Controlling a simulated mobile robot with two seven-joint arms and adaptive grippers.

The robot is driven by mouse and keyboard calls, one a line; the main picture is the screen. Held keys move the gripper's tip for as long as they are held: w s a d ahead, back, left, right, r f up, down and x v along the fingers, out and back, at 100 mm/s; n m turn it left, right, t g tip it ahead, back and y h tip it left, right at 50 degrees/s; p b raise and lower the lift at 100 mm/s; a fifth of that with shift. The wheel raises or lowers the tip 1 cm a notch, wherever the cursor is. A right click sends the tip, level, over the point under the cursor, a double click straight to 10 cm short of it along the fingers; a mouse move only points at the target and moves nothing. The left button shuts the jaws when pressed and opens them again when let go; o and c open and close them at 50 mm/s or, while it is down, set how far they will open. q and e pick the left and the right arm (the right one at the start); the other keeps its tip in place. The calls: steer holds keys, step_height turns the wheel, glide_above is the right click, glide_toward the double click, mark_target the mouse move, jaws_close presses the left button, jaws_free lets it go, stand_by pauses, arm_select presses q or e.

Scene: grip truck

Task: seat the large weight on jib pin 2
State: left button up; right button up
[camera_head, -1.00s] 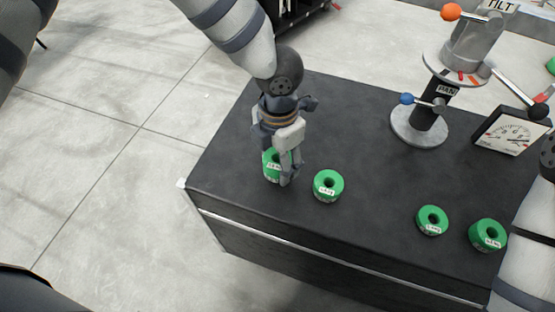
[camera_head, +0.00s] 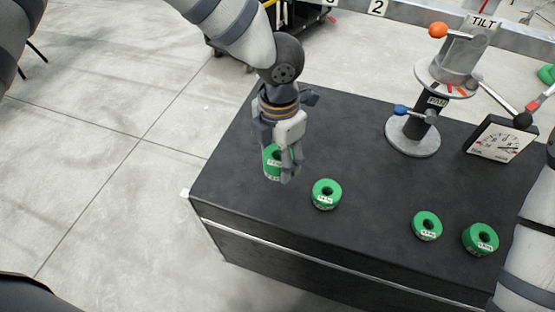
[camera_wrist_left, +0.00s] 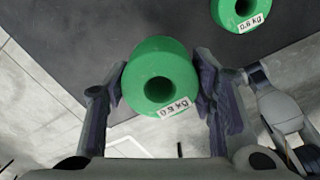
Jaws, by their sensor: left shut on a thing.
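My left gripper (camera_head: 280,172) is shut on a green ring-shaped weight (camera_head: 273,161), over the left end of the dark bench top. In the left wrist view the held weight (camera_wrist_left: 160,76) sits between the two fingers, with its hole facing the camera and a label that seems to read 0.9 kg. In the head view the fingers hide part of it. A plate marked 2 (camera_head: 377,7) shows at the top edge; the jib pin itself cannot be made out. My right gripper is out of view; only part of that arm shows at the right edge.
Three other green weights stand on the bench (camera_head: 240,190): one near my gripper (camera_head: 326,194) and two to the right (camera_head: 427,226) (camera_head: 480,239).

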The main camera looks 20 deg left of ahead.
arm_select(q)
steer(key=shift+r, duration=0.6)
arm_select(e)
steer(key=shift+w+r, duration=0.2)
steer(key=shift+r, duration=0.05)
arm_select(q)
steer(key=shift+w, duration=0.1)
step_height(320, 180, up, 8)
steer(key=p, duration=0.1)
steer(key=shift+f, duration=0.25)
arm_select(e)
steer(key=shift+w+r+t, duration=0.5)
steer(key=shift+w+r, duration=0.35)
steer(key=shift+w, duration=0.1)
